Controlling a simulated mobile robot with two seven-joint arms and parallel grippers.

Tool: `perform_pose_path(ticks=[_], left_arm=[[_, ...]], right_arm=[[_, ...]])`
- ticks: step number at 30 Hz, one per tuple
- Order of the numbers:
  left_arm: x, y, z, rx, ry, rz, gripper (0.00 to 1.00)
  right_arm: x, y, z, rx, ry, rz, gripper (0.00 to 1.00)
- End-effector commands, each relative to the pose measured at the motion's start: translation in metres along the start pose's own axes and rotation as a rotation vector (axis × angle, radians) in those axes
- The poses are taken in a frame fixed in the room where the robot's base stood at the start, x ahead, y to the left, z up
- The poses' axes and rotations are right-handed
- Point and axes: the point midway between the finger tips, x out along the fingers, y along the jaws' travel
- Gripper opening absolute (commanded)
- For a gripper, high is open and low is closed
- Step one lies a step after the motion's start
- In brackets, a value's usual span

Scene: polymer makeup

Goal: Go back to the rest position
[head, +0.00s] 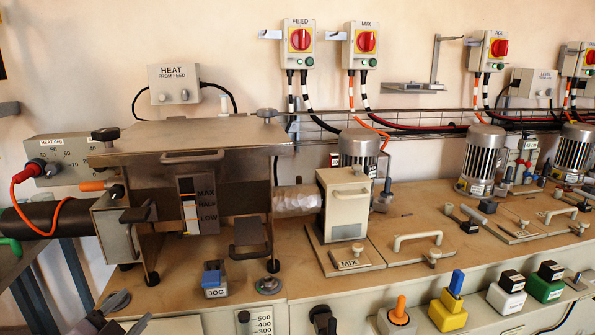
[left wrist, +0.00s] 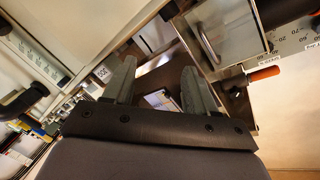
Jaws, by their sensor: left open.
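My left gripper (head: 127,311) shows at the lower left corner of the head view, in front of the bench. In the left wrist view its two dark fingers (left wrist: 158,66) stand apart with nothing held between them. The metal hopper machine (head: 185,140) with the MAX and LOW level gauge stands behind and above it. The blue JOG switch (head: 214,279) is to the right of the gripper, apart from it. My right gripper is in neither view.
The MIX gearbox (head: 345,205) and motor (head: 360,150) stand right of the hopper. Coloured switches, such as the yellow block (head: 447,310), line the front panel. An orange-handled lever (left wrist: 262,73) is near the gripper's right in the wrist view. The wall carries FEED (head: 299,44) and MIX boxes.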

Motion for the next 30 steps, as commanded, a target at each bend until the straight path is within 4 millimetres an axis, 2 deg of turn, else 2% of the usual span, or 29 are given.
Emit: perform_pose_path(ticks=[1,6,9,12,15,18,30], left_arm=[[-0.015,0.034,0.008,-0.088,-0.038,0.06,0.57],[-0.072,0.131,0.029,-0.358,-0.168,0.207,0.57],[-0.111,0.177,0.034,-0.505,-0.252,0.27,0.57],[-0.145,0.211,0.035,-0.625,-0.326,0.311,0.57],[-0.169,0.232,0.035,-0.707,-0.381,0.333,0.57],[-0.183,0.243,0.034,-0.751,-0.412,0.344,0.57],[-0.186,0.247,0.034,-0.764,-0.42,0.347,0.57]], right_arm=[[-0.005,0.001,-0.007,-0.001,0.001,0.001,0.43],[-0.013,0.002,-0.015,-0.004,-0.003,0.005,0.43],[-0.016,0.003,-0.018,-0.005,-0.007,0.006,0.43],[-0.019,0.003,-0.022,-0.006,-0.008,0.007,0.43],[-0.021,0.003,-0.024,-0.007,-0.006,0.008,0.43],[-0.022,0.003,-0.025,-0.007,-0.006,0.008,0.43],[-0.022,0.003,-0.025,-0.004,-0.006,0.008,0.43]])
